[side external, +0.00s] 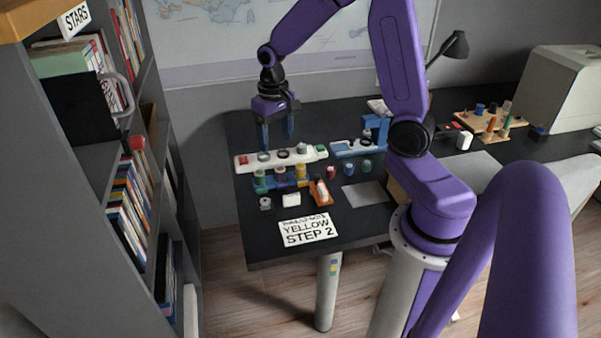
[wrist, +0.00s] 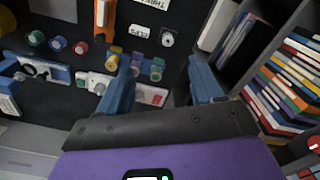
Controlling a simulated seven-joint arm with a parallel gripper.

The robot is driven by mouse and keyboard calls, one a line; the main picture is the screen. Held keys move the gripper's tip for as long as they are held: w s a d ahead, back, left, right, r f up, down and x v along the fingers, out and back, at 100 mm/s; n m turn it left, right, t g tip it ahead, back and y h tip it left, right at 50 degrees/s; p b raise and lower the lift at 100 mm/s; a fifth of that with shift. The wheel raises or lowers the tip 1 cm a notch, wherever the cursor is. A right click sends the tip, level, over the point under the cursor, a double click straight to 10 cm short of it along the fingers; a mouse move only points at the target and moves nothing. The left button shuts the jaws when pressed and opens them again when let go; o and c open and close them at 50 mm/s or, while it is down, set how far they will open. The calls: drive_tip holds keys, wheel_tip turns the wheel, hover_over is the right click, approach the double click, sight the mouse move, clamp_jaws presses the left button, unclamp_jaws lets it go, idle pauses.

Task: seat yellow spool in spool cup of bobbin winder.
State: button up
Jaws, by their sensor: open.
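The yellow spool (side external: 300,171) appears to be at the right end of a low blue rack (side external: 282,187) in the side view, with other spools beside it. In the wrist view a yellow-orange spool (wrist: 113,62) shows at the rack's left end. The white bobbin winder (side external: 245,162) lies just behind the rack and also shows in the wrist view (wrist: 150,95). It carries dark round fittings and a grey one; I cannot tell which is the spool cup. My gripper (side external: 278,137) is open and empty, pointing down above and behind the winder. Its fingers (wrist: 162,88) partly cover the winder in the wrist view.
Loose red (side external: 331,172), blue (side external: 350,168) and green (side external: 367,167) spools stand right of the rack. A blue-and-white device (side external: 358,148) stands behind them. An orange item (side external: 320,193), white block (side external: 291,200) and lettered card (side external: 307,230) lie in front. A bookshelf (side external: 125,200) rises at left.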

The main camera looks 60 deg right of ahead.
drive_tip(key=w+d+f+m, duration=0.3)
drive_tip(key=d+m, duration=0.2)
drive_tip(key=d, duration=0.5)
drive_tip(key=m, duration=0.3)
hover_over(300, 166)
wheel_tip(300, 166, down, 3)
drive_tip(key=f, duration=1.1)
drive_tip(key=shift+s+a+f, duration=0.2)
drive_tip(key=shift+s+f, duration=0.1)
drive_tip(key=shift+s, duration=0.1)
drive_tip(key=shift+w+d+f, duration=0.15)
drive_tip(key=shift+w+f, duration=0.05)
drive_tip(key=shift+f, duration=1.1)
drive_tip(key=shift+w+d+f, duration=0.1)
drive_tip(key=shift+w+f, duration=0.05)
drive_tip(key=shift+f, duration=1.15)
drive_tip(key=c, duration=1.1)
